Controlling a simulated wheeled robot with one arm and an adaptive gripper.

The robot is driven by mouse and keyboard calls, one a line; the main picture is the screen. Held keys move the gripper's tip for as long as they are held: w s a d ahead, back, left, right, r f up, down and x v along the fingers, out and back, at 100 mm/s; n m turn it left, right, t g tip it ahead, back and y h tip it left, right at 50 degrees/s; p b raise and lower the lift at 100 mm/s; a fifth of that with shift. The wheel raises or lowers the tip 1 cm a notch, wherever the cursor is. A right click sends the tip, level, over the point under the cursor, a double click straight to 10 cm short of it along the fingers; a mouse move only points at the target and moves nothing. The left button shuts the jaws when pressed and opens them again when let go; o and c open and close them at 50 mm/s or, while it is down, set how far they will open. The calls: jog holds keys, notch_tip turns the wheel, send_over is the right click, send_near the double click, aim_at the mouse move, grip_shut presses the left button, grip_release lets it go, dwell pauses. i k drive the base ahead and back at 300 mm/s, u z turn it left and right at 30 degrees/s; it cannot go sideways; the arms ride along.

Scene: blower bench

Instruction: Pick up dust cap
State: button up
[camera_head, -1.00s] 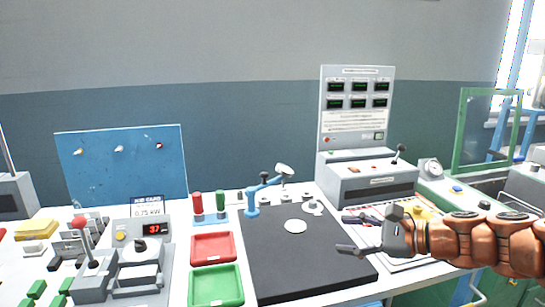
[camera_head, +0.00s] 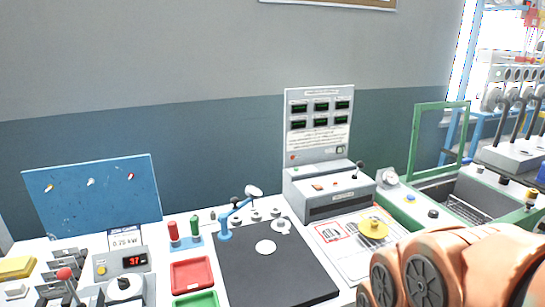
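A yellow round piece with a raised knob (camera_head: 373,228) lies on a white printed sheet (camera_head: 345,258) at the right of the bench. It looks like a cap, but I cannot tell for sure that it is the dust cap. My gripper is out of view; only orange links of my arm show at the lower right.
A grey console with a display panel (camera_head: 320,125) stands behind the sheet. A blue jointed lamp-like arm (camera_head: 226,222) stands at the mat's far left corner. Red (camera_head: 192,275) and green (camera_head: 197,300) trays lie left of the mat. A green-framed clear screen (camera_head: 441,140) rises at the right.

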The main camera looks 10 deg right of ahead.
aim_at(372, 229)
jog(key=z, duration=0.8)
jog(key=k, duration=0.5)
jog(key=u, duration=0.8)
jog(key=i, duration=1.05)
jog(key=z, duration=0.65)
